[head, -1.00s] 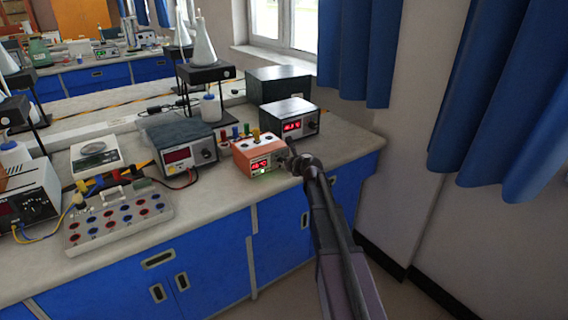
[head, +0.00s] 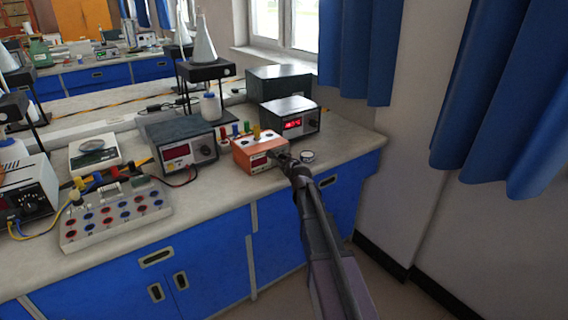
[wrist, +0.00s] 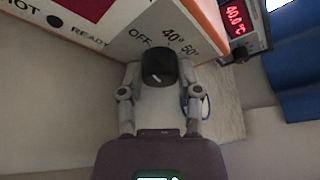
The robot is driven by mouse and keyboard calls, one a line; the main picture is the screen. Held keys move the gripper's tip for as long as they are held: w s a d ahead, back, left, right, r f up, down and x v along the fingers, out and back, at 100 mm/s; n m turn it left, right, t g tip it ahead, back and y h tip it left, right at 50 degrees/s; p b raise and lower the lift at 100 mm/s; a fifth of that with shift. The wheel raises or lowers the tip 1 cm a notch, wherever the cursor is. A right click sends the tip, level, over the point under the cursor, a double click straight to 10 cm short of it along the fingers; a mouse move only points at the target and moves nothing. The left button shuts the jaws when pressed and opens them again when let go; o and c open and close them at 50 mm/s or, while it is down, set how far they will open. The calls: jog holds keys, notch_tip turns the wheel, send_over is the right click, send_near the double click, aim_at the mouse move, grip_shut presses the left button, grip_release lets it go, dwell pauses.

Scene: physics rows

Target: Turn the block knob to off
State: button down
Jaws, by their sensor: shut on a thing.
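The orange and white block heater (head: 252,143) stands near the bench's front edge in the head view. In the wrist view its front panel (wrist: 110,48) carries the labels OFF, 40° and 50° above a black knob (wrist: 158,62). A short white mark shows on the knob; I cannot tell for certain which label it points to. My gripper (wrist: 158,77) has a finger on each side of the knob and is shut on it.
Another meter (head: 180,142) stands to the left. A small round object (head: 307,156) lies to the right. Bench is clear at the right end.

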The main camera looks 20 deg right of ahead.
jog(key=shift+n, duration=0.4)
jog(key=shift+c, duration=1.5)
grip_release()
